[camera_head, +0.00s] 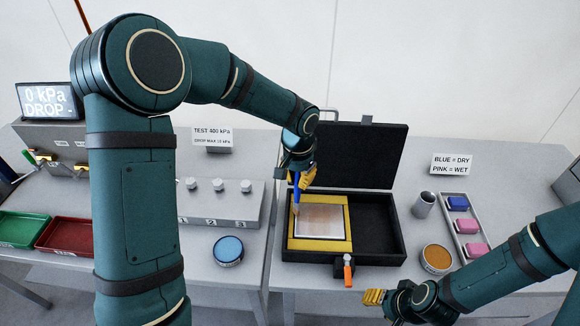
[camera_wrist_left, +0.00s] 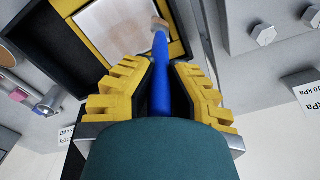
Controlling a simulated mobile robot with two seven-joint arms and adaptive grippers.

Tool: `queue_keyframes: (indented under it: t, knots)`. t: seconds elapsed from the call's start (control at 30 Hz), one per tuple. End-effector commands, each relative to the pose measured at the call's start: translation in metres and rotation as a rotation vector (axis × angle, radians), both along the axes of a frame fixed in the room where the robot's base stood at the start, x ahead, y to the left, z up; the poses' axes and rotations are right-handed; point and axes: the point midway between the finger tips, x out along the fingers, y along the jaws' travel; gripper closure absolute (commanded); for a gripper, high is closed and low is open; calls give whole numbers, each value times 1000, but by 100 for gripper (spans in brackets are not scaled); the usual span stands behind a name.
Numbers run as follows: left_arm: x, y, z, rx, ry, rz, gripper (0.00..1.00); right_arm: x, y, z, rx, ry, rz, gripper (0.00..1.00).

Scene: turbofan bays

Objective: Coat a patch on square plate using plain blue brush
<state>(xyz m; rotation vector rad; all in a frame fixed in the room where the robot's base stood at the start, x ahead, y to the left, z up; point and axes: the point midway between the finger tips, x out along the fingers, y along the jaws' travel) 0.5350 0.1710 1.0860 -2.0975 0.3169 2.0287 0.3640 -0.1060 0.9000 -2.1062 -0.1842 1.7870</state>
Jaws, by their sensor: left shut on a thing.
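The square plate (camera_head: 320,222) lies in a yellow frame (camera_head: 322,246) inside the open black case; its surface is pale with a faint tan-pink tint. It also shows in the left wrist view (camera_wrist_left: 112,28). My left gripper (camera_head: 304,178) is shut on the plain blue brush (camera_wrist_left: 161,85), whose handle also shows in the head view (camera_head: 296,188). The brush points down, its bristles (camera_wrist_left: 158,24) over the plate's edge by the yellow frame; whether they touch is unclear. My right gripper (camera_head: 374,297) is in front of the case, its opening unclear.
The case's raised lid (camera_head: 355,155) stands behind the plate. An orange-handled tool (camera_head: 347,272) is at its front edge. To the right are a metal cup (camera_head: 424,204), an amber round tin (camera_head: 436,258) and a tray (camera_head: 462,238) of blue and pink blocks. A blue tin (camera_head: 228,250) is left.

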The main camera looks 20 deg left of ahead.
Motion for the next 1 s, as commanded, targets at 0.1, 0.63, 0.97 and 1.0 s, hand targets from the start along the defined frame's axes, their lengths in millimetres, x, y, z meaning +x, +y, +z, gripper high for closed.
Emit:
queue_keyframes:
  t: [0.1, 0.63, 0.97, 1.0]
  knots:
    - [1, 0, 24, -1, -4, 1, 100, 0, 0, 12, 1, -1, 1, 53]
    - [0, -1, 68, -1, -4, 2, 100, 1, 0, 33, 2, 0, 6, 53]
    - [-2, -2, 80, -1, -2, 2, 100, 1, 0, 33, 2, 0, 5, 53]
    - [-2, -2, 80, -1, -2, 2, 100, 1, 0, 33, 3, 1, 5, 53]
